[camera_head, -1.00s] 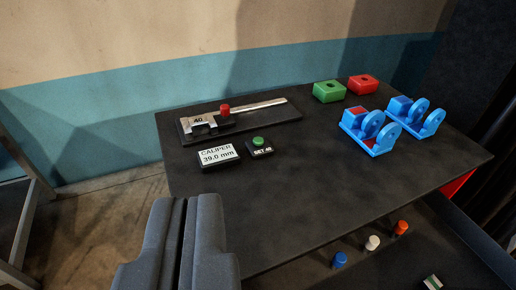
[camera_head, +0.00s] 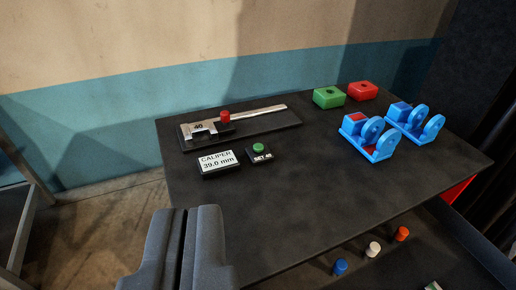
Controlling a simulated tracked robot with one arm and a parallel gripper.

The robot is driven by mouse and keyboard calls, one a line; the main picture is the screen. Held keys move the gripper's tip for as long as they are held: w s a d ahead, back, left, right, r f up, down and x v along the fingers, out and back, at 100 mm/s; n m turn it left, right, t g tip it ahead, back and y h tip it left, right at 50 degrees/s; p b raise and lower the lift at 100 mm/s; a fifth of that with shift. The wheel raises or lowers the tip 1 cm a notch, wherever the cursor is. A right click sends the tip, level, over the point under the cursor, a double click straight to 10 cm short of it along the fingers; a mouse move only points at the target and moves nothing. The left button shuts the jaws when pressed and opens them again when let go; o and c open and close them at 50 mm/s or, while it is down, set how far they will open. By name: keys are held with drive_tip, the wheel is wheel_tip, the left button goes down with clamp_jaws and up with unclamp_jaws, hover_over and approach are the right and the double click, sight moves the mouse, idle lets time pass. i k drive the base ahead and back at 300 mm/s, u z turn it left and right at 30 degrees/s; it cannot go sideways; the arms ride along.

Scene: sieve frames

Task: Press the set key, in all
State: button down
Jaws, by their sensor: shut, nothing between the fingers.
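The set key is a green round button (camera_head: 258,148) on a small black box labelled "SET 40" (camera_head: 262,157), on the dark table. Left of it a display box (camera_head: 219,162) reads "CALIPER 39.0 mm". Behind them a silver caliper (camera_head: 262,113) marked 40, with a red knob (camera_head: 224,116), lies on a black base. My gripper (camera_head: 195,212) is at the lower left of the view, in front of the display box and apart from the key. Its fingers are together with nothing between them.
A green block (camera_head: 328,97) and a red block (camera_head: 363,90) sit at the back right. Two blue clevis-like brackets (camera_head: 368,140) (camera_head: 415,122) stand at the right. The table's middle is clear.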

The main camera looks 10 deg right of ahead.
sight(257, 147)
drive_tip(key=k, duration=1.3)
drive_tip(key=z, duration=0.2)
drive_tip(key=i, duration=1.7)
drive_tip(key=u, duration=0.65)
